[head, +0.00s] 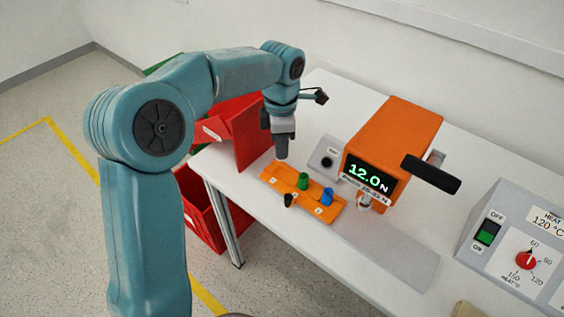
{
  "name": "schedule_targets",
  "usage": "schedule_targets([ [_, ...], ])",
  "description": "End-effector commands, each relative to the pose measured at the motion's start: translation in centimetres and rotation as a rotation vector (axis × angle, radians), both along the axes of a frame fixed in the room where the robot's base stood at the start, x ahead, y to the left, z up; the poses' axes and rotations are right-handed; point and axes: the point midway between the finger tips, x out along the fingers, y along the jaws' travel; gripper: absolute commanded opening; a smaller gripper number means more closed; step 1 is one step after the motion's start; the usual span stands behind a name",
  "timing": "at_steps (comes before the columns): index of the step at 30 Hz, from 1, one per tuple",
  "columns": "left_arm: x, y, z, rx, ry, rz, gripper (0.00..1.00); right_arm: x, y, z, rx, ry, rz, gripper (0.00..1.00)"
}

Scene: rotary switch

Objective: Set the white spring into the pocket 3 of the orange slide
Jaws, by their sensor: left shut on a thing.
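The orange slide (331,216) lies on the table, with small white labels on it. A green spring-like piece (303,181), a blue one (326,196) and a black one (288,200) stand upright at it; their exact pockets are hard to tell. My left gripper (282,154) points down just above the slide's far left end. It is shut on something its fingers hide. I cannot make out the white spring for sure. My right gripper is not in view.
An orange press (398,132) reading 12.0 N, with a black lever (431,173), stands right of the slide. A grey box with a dark knob (326,162) is behind it. A red bin (238,132) is left. A heater box (515,245) stands at right.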

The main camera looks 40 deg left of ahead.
Motion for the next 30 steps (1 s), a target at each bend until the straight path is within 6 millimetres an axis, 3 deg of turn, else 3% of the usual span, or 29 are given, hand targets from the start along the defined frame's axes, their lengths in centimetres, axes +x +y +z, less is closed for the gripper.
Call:
schedule_targets([
  [12,0.3,0.0,-5.5,0.0,0.0,-0.001,0.0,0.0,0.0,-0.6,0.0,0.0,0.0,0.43],
  [24,0.4,0.0,-6.1,0.0,-0.001,-0.001,0.0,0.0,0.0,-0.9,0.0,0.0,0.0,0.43],
  [25,0.4,0.0,-6.1,0.0,-0.001,-0.001,0.29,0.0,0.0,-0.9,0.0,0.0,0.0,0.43],
  [27,0.4,0.0,-6.0,0.0,-0.001,-0.001,0.51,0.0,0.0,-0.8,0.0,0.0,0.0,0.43],
  [30,0.4,0.0,-6.0,0.0,-0.001,-0.001,0.51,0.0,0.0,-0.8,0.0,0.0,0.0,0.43],
])
